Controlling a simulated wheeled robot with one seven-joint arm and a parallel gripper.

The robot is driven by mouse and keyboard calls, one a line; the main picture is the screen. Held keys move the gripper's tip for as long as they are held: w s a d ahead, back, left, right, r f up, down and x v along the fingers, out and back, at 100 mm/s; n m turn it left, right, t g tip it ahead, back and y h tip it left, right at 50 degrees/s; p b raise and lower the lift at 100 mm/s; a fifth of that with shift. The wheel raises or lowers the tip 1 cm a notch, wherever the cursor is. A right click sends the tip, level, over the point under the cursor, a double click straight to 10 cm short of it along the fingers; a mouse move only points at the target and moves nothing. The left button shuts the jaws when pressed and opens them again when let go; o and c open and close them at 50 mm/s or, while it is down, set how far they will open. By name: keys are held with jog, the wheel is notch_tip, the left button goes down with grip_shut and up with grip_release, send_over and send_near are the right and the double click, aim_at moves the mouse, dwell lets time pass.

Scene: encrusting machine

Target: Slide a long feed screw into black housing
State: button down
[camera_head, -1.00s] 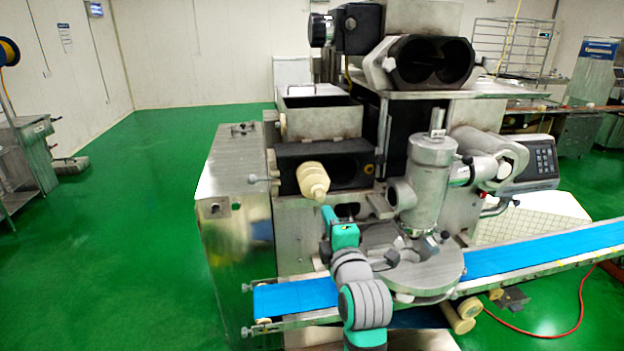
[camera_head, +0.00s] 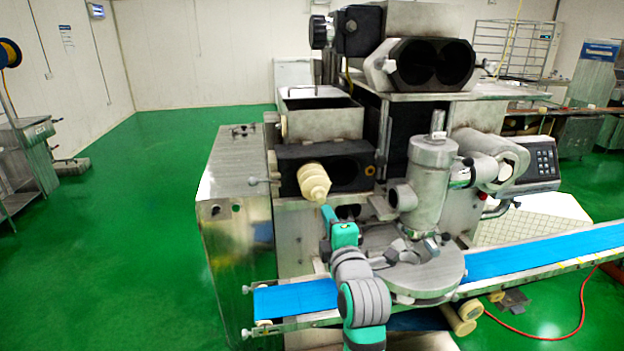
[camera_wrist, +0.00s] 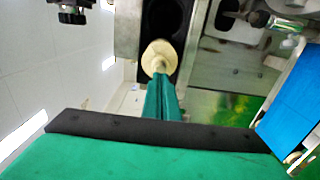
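The cream feed screw (camera_head: 314,182) has rounded ridges and is in front of the left part of the black housing (camera_head: 292,158) below the open hopper. A dark round bore (camera_head: 347,173) shows to the screw's right. My gripper (camera_head: 326,212) is below the screw, its teal fingers together at the near end.
A silver upright cylinder (camera_head: 431,185) over a round plate stands right of my arm. A blue conveyor belt (camera_head: 295,298) runs below. A knobbed rod (camera_head: 255,180) sticks out left of the housing. A second black two-bore block (camera_head: 432,63) sits higher up. Open green floor lies left.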

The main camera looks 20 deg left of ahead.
aim_at(322, 202)
jog(key=shift+x, duration=9.15)
jog(key=shift+s, duration=0.1)
jog(key=shift+v, duration=4.95)
jog(key=shift+f, duration=0.1)
